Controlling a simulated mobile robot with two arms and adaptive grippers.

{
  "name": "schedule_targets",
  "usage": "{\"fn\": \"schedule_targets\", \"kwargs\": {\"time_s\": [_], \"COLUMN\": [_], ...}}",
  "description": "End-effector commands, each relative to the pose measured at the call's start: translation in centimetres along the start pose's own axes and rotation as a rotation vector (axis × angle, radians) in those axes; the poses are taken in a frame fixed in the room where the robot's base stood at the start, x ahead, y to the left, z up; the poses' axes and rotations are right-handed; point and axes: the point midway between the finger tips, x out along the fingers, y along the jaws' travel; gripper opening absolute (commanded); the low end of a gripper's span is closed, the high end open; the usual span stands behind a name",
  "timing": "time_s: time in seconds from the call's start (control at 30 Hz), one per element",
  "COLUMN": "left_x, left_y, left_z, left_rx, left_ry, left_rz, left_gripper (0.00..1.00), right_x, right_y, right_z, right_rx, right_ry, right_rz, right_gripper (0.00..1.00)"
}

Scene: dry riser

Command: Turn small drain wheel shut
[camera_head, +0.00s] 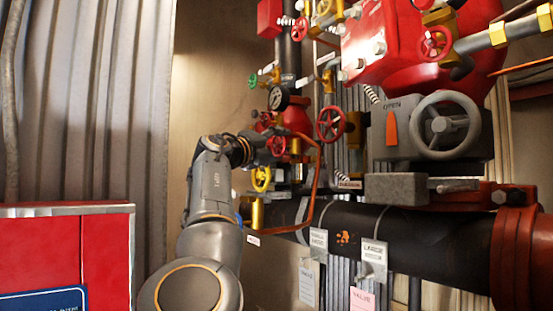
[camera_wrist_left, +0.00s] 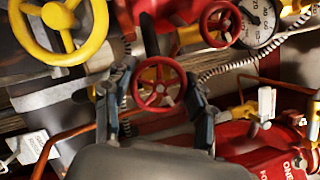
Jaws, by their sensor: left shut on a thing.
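A small red handwheel (camera_wrist_left: 158,85) with spokes sits between the two fingers of my left gripper (camera_wrist_left: 157,91) in the left wrist view. The fingers are closed on its rim from both sides. In the head view my left gripper (camera_head: 262,142) reaches the small red wheel (camera_head: 277,146) beside the pipework, and the arm partly hides the contact. I cannot read a label that names this wheel as the drain wheel. My right gripper is not in view.
A copper-coloured tube (camera_head: 316,190) bends beside the gripper. A thick black pipe (camera_head: 400,232) runs below. A red cabinet (camera_head: 105,255) stands at left.

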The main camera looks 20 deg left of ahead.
Motion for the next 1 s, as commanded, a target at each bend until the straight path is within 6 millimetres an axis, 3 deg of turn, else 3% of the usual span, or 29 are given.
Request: {"fn": "schedule_targets", "kwargs": {"time_s": [0.2, 0.73, 0.77, 0.8, 1.0], "left_x": [-0.04, -0.04, -0.04, -0.04, -0.02], "left_y": [-0.04, -0.24, -0.24, -0.24, -0.15], "left_z": [0.0, 0.15, 0.15, 0.15, 0.09], "left_rx": [0.064, 0.088, 0.088, 0.088, 0.086], "left_ry": [-0.001, -0.003, -0.003, -0.003, -0.002], "left_rz": [-0.029, -0.037, -0.037, -0.037, -0.036], "left_gripper": [0.25, 0.25, 0.58, 0.66, 0.67], "right_x": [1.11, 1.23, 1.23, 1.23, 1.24], "right_y": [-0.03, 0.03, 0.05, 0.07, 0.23], "right_z": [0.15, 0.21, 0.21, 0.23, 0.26], "right_rx": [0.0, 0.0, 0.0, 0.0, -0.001], "right_ry": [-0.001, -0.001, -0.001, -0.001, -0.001], "right_rz": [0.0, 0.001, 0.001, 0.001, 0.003], "right_gripper": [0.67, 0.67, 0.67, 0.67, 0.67]}}
